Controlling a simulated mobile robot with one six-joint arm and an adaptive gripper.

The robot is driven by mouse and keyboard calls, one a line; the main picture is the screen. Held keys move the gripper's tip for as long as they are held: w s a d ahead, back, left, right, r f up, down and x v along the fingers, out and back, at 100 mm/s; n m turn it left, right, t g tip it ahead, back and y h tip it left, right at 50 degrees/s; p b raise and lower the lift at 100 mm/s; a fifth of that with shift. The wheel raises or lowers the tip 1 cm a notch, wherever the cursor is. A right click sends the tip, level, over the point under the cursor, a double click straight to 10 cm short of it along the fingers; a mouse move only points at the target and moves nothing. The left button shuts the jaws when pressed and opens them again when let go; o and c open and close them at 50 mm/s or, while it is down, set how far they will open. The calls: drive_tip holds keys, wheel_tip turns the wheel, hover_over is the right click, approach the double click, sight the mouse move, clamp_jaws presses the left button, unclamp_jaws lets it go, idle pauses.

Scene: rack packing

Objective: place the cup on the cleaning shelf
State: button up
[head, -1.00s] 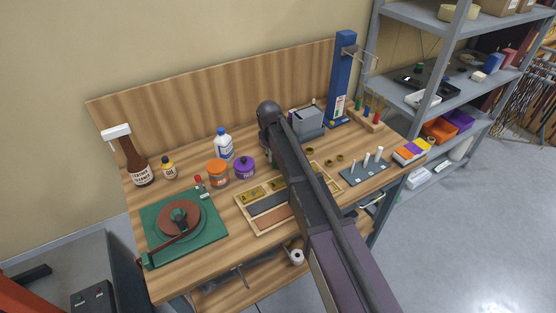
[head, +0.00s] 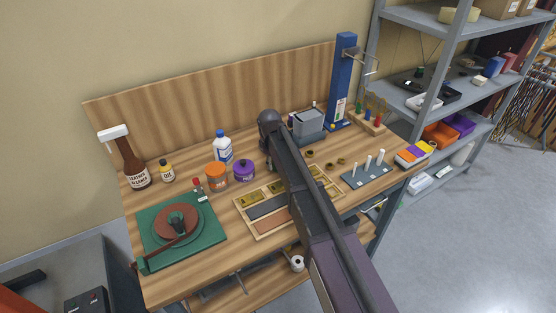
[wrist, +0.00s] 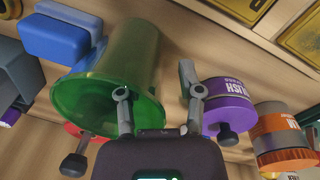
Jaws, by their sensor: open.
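A translucent green cup (wrist: 138,52) shows in the wrist view, close to my gripper (wrist: 153,80). My gripper is open. Its left finger overlaps the cup's wide rim in the picture, and its right finger lies between the cup and a purple-lidded jar (wrist: 228,108). I cannot tell whether either finger touches the cup. In the head view I cannot make out the cup; my arm covers that part of the bench. The grey shelving rack (head: 412,58) stands at the right, but I cannot tell which shelf is the cleaning shelf.
An orange jar (head: 216,175) and a white bottle (head: 222,148) stand near the purple jar. A grey box (head: 307,125) and blue column (head: 342,85) stand behind my arm. A wooden tray (head: 246,227) and green turntable (head: 155,218) occupy the front. Open floor lies right of the bench.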

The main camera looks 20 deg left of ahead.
clamp_jaws()
drive_tip(key=shift+r, duration=0.2)
wheel_tip(320, 180, up, 4)
drive_tip(key=p, duration=0.4)
drive_tip(key=shift+f, duration=0.2)
drive_tip(key=s+d, duration=0.3)
drive_tip(key=s, duration=0.1)
drive_tip(key=s+d, duration=0.3)
drive_tip(key=s, duration=0.1)
drive_tip(key=s+d+r+p, duration=0.1)
drive_tip(key=s+d, duration=0.3)
drive_tip(key=shift+s, duration=0.25)
